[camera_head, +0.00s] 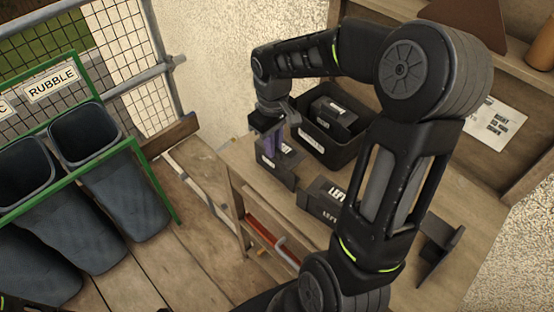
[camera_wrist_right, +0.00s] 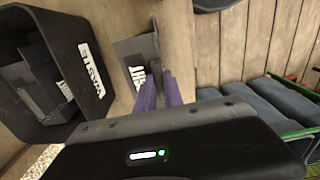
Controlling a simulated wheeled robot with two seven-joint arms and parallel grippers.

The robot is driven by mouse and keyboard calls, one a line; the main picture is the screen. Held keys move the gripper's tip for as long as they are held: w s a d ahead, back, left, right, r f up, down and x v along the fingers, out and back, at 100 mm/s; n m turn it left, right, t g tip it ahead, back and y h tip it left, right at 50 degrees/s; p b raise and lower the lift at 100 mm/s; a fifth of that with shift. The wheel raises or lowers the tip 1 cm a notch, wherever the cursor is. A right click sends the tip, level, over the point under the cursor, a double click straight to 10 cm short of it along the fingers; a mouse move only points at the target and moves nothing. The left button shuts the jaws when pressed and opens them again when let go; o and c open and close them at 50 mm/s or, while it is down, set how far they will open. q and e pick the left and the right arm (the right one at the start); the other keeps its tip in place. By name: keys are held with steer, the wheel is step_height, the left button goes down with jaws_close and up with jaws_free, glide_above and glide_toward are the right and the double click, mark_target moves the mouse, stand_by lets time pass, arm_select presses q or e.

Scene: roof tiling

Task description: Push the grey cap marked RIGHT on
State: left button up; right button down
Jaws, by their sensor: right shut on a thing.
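My right gripper (camera_head: 274,138) reaches down over the left part of the workbench. Its purple fingers are shut on a dark grey cap (camera_head: 278,170) with white lettering, at the bench's left edge. In the right wrist view the fingers (camera_wrist_right: 158,88) meet the cap (camera_wrist_right: 135,50), whose lettering is partly covered and not clearly readable. I cannot tell whether the cap sits fully on something beneath it. A second dark piece marked LEFT (camera_head: 322,196) lies to the right on the bench. My left gripper is not in view.
A black bin (camera_head: 354,153) holding dark pieces stands just behind the gripper, and it also shows in the right wrist view (camera_wrist_right: 90,75). Another dark angled piece (camera_head: 440,245) is at the right. A paper sheet (camera_head: 496,123) lies farther back. Grey rubble bins (camera_head: 125,195) stand left.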

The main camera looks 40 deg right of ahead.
steer(key=shift+r, duration=0.1)
steer(key=shift+r+p, duration=1.95)
steer(key=shift+r, duration=0.5)
